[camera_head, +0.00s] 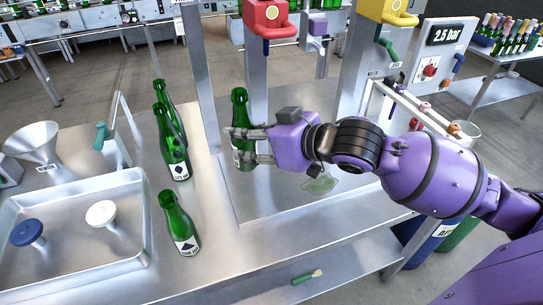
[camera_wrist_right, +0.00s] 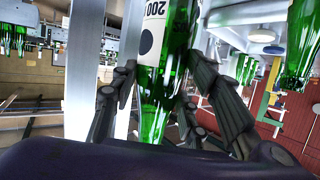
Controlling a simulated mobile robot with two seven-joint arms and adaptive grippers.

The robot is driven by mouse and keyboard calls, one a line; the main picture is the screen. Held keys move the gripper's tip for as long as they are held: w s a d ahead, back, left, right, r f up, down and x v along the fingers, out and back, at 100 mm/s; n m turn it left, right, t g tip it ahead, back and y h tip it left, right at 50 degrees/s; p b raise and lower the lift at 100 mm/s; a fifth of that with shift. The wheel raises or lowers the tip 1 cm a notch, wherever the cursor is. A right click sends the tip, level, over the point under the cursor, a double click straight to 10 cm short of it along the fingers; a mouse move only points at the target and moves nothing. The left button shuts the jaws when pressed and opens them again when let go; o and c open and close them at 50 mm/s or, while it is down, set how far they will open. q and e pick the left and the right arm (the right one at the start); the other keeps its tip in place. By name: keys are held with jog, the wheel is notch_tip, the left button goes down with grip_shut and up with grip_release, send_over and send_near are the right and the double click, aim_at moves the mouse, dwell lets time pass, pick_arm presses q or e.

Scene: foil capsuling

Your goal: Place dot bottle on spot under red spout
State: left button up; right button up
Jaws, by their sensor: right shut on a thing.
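My right gripper (camera_head: 240,143) comes in from the right and is shut on a green bottle (camera_head: 240,108), which stands upright between its fingers. In the right wrist view the bottle (camera_wrist_right: 163,95) has a white label with a black dot. The fingers hide part of it in the head view. The red spout (camera_head: 267,18) is above and slightly right of the bottle. The bottle is over the left part of a raised metal plate (camera_head: 265,205); I cannot tell whether its base touches. A pale green spot (camera_head: 320,184) shows on the plate below my wrist. My left gripper is not in view.
A metal tray (camera_head: 75,275) holds a blue stopper (camera_head: 28,232) and a white stopper (camera_head: 101,212). A yellow spout (camera_head: 388,12) and a pressure panel (camera_head: 440,50) are at right.

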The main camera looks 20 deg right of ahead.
jog(key=w+d+f, duration=0.1)
jog(key=d+f, duration=0.1)
jog(key=f, duration=0.1)
jog(key=w+d+f, duration=0.1)
jog(key=d+f, duration=0.1)
jog(key=f, duration=0.1)
jog(key=w+d+f, duration=0.2)
jog(key=f, duration=0.2)
jog(key=shift+w+d+b, duration=0.1)
jog(key=shift+d+b, duration=0.1)
jog(key=shift+b, duration=0.15)
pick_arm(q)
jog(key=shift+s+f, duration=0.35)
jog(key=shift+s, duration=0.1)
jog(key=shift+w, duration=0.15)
pick_arm(e)
jog(key=o, duration=1.3)
jog(key=shift+f, duration=0.2)
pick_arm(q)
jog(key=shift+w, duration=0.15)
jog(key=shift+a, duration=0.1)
